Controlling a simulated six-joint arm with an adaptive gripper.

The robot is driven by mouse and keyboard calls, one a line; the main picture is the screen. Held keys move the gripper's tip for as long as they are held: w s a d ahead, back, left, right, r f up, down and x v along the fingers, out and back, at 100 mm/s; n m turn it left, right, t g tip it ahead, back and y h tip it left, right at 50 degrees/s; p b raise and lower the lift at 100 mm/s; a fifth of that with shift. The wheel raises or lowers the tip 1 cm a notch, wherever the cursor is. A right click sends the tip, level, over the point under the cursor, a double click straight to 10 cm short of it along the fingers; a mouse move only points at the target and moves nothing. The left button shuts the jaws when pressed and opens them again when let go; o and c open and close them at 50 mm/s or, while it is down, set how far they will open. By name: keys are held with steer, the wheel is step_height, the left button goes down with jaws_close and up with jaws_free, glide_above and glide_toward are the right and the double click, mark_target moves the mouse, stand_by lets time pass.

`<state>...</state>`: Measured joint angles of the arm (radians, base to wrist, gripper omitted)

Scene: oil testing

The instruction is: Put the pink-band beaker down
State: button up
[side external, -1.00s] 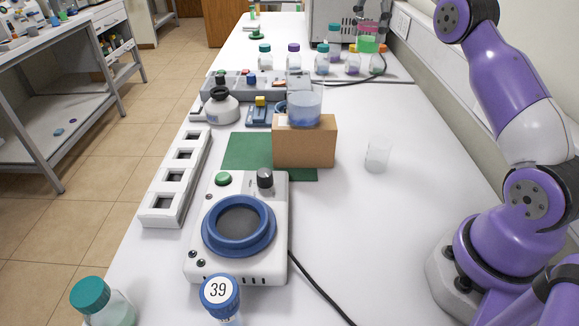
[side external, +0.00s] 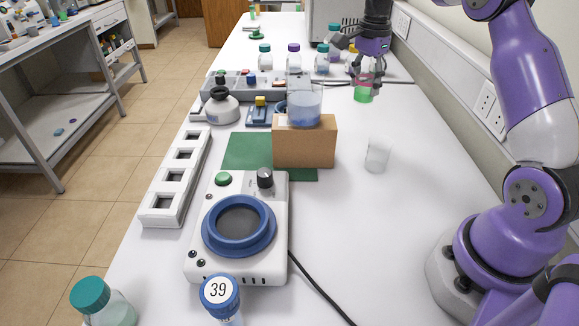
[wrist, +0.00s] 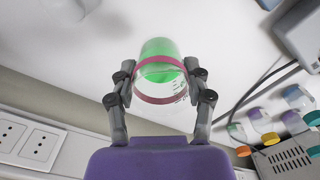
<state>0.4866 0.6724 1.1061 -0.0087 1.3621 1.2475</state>
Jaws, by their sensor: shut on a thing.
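The pink-band beaker (side external: 364,93) holds green liquid and has a pink band near its top. It is upright in the side external view, over the right part of the white bench. My gripper (side external: 364,80) is shut on it from above, with fingers on both sides of the band. In the wrist view the beaker (wrist: 160,82) sits between the two fingertips (wrist: 160,72). I cannot tell whether its base touches the bench.
An empty clear beaker (side external: 377,156) stands nearer on the bench. A beaker of blue liquid (side external: 304,106) stands on a brown box (side external: 305,142). Capped bottles (side external: 294,59) stand behind. Wall sockets (wrist: 26,143) are close by.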

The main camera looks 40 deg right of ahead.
step_height(320, 180, down, 9)
steer(key=shift+f, duration=0.2)
steer(key=shift+f, duration=0.1)
steer(key=o, duration=1.2)
